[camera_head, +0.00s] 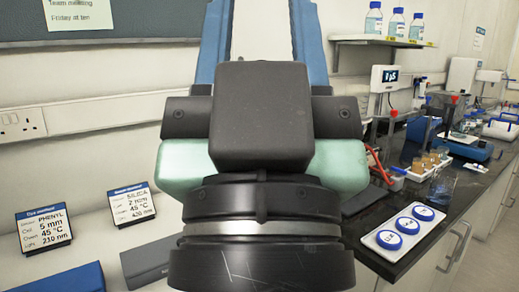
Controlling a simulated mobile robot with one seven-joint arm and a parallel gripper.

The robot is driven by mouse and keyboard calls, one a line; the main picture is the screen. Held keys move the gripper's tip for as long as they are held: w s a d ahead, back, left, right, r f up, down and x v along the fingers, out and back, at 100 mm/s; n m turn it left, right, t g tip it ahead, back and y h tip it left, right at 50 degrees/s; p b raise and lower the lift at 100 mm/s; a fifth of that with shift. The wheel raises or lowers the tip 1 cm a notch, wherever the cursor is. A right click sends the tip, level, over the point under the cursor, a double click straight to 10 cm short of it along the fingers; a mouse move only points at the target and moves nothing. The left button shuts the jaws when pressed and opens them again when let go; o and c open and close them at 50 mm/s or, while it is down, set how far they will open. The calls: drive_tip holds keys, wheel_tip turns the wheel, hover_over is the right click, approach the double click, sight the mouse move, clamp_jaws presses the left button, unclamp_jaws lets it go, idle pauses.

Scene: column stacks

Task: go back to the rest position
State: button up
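My own arm (262,200) fills the middle of the view, with its dark block and rings close to the camera. My gripper's fingers do not show, so I cannot see whether they hold anything. The arm hides the middle of the bench and part of the wall behind it.
Two method cards (44,229) (131,205) stand on the left counter near a blue case (60,280). On the dark right bench lies a white tray with blue-lidded round containers (404,234). Behind it are vials (428,162) and instruments. Bottles (396,24) stand on a wall shelf.

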wheel_tip(320, 180, up, 18)
drive_tip(key=p, duration=1.6)
drive_tip(key=shift+a, duration=0.15)
drive_tip(key=shift+f, duration=0.1)
